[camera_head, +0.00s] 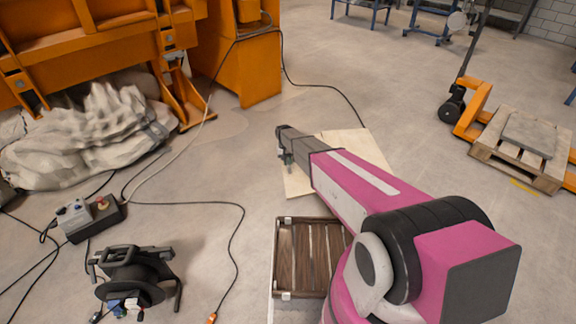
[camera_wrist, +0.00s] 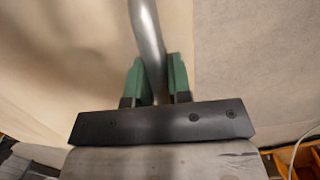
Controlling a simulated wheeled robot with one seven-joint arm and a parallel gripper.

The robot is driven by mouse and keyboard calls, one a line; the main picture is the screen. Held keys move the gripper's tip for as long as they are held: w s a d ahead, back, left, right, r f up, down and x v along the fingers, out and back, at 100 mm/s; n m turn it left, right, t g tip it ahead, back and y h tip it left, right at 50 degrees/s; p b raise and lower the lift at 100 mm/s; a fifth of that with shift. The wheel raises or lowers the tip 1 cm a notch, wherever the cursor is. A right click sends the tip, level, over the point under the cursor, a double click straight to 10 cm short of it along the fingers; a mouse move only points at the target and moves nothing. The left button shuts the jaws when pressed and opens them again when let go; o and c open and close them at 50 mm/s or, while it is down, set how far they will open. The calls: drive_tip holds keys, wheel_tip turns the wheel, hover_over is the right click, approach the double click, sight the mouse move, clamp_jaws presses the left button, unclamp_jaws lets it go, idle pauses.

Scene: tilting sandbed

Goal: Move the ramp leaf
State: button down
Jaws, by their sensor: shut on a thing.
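A pale flat panel, apparently the ramp leaf (camera_head: 368,146), shows on the floor beyond my arm in the head view. My forearm covers part of it. My gripper (camera_head: 287,158) is over the panel's left part, pointing down. In the wrist view, the green fingers of my gripper (camera_wrist: 153,80) are shut on a grey metal tube (camera_wrist: 146,30). The pale panel (camera_wrist: 245,60) fills the background there, with a seam right of the tube. Where the tube joins the panel is not visible.
An orange machine (camera_head: 245,65) stands at the back left, with crumpled grey sheeting (camera_head: 90,135) beneath. A cable reel (camera_head: 132,275), control box (camera_head: 90,217) and loose cables lie at left. A dark slatted wooden piece (camera_head: 305,255) is near my arm. A pallet truck (camera_head: 472,110) stands right.

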drive_tip(key=shift+r, duration=0.3)
drive_tip(key=c, duration=1.1)
unclamp_jaws()
drive_tip(key=shift+o, duration=0.2)
wheel_tip(320, 180, up, 11)
drive_tip(key=w+a, duration=0.1)
drive_tip(key=shift+w+a+f, duration=0.2)
drive_tip(key=s+d+r, duration=0.5)
drive_tip(key=s+d, duration=0.2)
drive_tip(key=s, duration=0.4)
drive_tip(key=s+d+r+m+t+y, duration=0.1)
drive_tip(key=s+d+r, duration=0.5)
drive_tip(key=s, duration=0.5)
drive_tip(key=s+d+r, duration=0.5)
drive_tip(key=s+d, duration=0.5)
drive_tip(key=s, duration=0.1)
drive_tip(key=shift+r, duration=0.15)
